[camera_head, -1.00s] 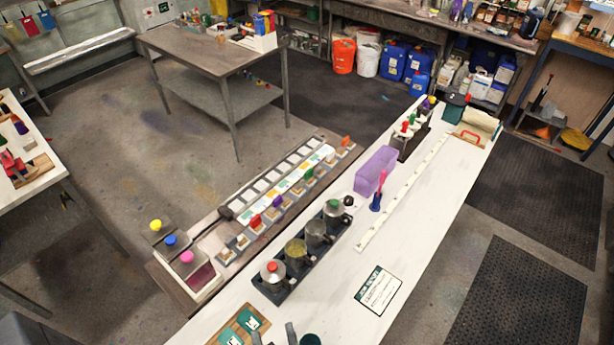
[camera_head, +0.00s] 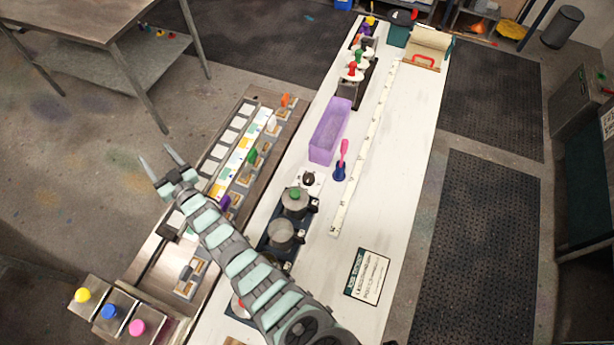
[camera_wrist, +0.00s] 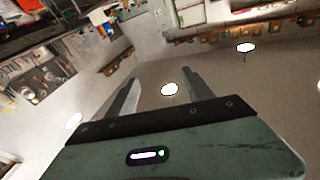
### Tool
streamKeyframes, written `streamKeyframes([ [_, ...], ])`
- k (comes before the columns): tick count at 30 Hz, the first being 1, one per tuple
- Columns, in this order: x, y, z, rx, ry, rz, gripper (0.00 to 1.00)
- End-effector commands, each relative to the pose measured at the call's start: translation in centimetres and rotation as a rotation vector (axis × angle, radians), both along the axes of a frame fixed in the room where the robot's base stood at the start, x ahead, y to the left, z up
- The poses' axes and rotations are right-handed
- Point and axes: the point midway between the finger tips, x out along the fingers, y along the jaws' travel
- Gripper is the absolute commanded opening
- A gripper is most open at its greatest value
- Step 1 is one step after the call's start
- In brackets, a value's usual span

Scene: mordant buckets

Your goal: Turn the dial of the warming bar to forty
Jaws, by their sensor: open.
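The warming bar (camera_head: 264,243) is a dark strip on the white table in the head view, carrying metal pots. One pot (camera_head: 295,202) has a green lid knob. At its far end is a small white plate with a round dark dial (camera_head: 309,180); its setting is too small to read. My arm hides the near part of the bar. In the wrist view my gripper (camera_wrist: 161,88) faces walls and ceiling lights, and neither bar nor dial shows.
A purple tub (camera_head: 329,132) stands just beyond the dial. A pink and blue upright tool (camera_head: 341,162) is right of it. A long white ruler strip (camera_head: 365,143) runs along the table. A printed card (camera_head: 367,275) lies nearer. Knobbed stamps stand in the rack at left.

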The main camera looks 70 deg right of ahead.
Motion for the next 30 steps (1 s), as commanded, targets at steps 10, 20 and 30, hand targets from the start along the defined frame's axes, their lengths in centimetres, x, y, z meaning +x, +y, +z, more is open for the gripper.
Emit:
streamKeyframes([
  [10,-2.2,-18.4,-10.0,0.347,0.505,-0.212,0.60],
  [20,-17.8,-26.1,-12.4,0.764,0.921,-0.406,0.60],
  [30,-34.4,-23.2,-8.6,1.146,1.207,-0.534,0.60],
])
